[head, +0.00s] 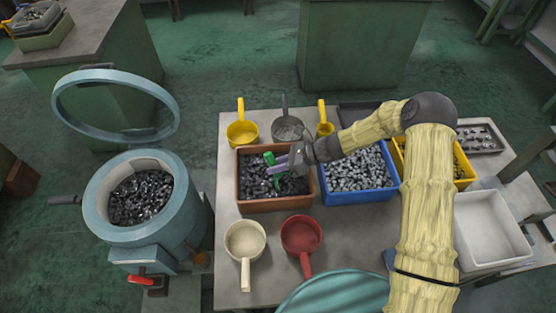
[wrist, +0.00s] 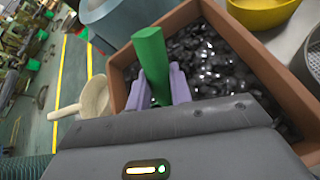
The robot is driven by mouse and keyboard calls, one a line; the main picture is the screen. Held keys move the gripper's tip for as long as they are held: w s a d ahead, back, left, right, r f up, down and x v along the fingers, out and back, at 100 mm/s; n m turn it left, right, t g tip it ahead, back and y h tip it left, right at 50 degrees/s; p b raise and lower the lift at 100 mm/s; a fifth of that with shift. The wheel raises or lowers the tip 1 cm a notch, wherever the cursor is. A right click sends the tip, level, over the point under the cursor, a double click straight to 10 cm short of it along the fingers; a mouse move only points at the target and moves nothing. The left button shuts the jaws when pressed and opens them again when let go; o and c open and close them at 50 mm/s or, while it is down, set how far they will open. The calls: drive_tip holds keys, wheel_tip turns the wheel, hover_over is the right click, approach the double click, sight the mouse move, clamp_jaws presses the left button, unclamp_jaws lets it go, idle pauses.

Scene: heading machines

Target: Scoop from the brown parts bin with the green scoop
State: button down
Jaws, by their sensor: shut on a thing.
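The brown parts bin (head: 276,206) stands on the table, filled with dark metal parts (head: 290,185); it also shows in the wrist view (wrist: 258,62). My gripper (head: 281,160) is over the bin. In the wrist view its purple fingers (wrist: 178,84) are shut on the green handle of the green scoop (wrist: 150,55). In the head view the green scoop (head: 271,160) shows as a handle piece and a lower part at the dark parts. The scoop's bowl is mostly hidden, and I cannot tell how deep it sits.
A blue bin (head: 358,197) of grey parts stands right of the brown bin, with a yellow bin (head: 466,182) beyond. Cream (head: 245,240) and red (head: 301,235) scoops lie in front; yellow (head: 242,132) and grey ones behind. A round blue-grey hopper (head: 100,215) is at left, a white tray (head: 490,230) at right.

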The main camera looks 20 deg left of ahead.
drive_tip(key=a+h+p, duration=0.1)
drive_tip(key=h+p, duration=0.1)
drive_tip(key=p, duration=0.1)
drive_tip(key=shift+a+f+m, duration=0.1)
drive_tip(key=shift+a+m, duration=0.05)
drive_tip(key=shift+m, duration=0.25)
drive_tip(key=shift+w+h+p, duration=0.15)
drive_tip(key=shift+h+p, duration=0.25)
drive_tip(key=shift+m+h, duration=0.5)
drive_tip(key=shift+h, duration=0.4)
drive_tip(key=r+p, duration=0.3)
drive_tip(key=a+r+p, duration=0.1)
drive_tip(key=r+p, duration=0.2)
drive_tip(key=r, duration=0.1)
drive_tip(key=a+r+p, duration=0.1)
drive_tip(key=r+p, duration=0.2)
drive_tip(key=shift+w+r, duration=0.25)
drive_tip(key=shift+r, duration=0.15)
